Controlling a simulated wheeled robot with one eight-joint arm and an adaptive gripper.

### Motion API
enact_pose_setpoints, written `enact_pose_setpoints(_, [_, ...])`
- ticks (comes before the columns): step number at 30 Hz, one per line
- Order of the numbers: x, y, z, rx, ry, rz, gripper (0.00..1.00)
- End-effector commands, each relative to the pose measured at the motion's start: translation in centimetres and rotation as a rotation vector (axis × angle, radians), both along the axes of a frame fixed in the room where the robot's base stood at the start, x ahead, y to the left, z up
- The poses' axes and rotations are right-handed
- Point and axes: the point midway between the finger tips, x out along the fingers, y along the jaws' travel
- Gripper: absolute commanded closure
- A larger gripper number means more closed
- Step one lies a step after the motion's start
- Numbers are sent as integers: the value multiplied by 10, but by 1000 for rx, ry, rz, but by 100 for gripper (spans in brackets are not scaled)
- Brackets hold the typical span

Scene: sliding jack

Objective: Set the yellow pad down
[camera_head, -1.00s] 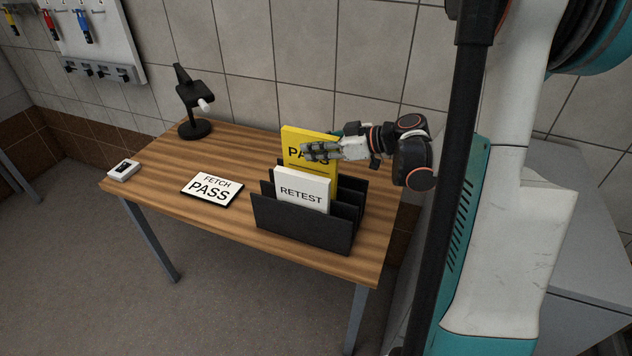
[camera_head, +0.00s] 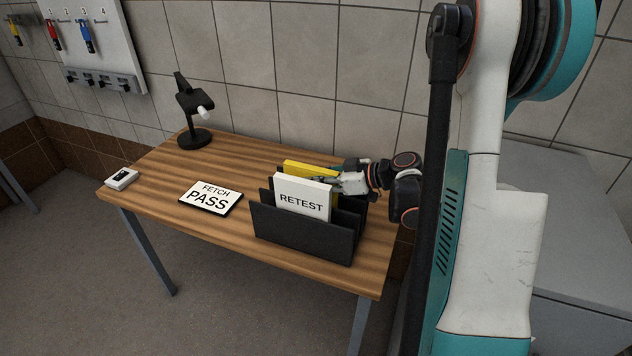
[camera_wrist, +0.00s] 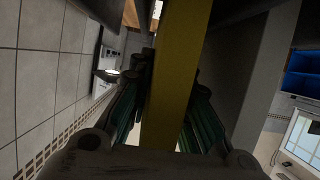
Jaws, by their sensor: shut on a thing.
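The yellow pad (camera_head: 307,167) stands upright in a rear slot of the black divided rack (camera_head: 300,236) on the wooden table. Only its top edge and upper right part show; the white RETEST pad (camera_head: 303,198) in front hides the rest. My gripper (camera_head: 330,178) is at the rack's upper right, shut on the yellow pad. In the wrist view the yellow pad (camera_wrist: 176,70) runs between my fingers as a long edge-on strip. Whether its lower edge touches the rack's floor is hidden.
A FETCH PASS sign (camera_head: 211,197) lies left of the rack. A black stand (camera_head: 194,112) is at the table's back, and a small white box (camera_head: 122,179) is at the left edge. The tiled wall (camera_head: 300,70) is close behind.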

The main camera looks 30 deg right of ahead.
Motion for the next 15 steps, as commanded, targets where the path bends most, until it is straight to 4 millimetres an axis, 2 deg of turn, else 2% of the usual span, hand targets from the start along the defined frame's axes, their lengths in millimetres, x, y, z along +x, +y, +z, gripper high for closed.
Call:
enact_pose_setpoints(2, [0, 0, -3, 0, 0, 0, 100])
enact_pose_setpoints(3, [0, 0, -4, 0, 0, 0, 80])
enact_pose_setpoints(6, [0, 0, -2, 0, 0, 0, 62])
enact_pose_setpoints(15, [0, 0, -2, 0, 0, 0, 62])
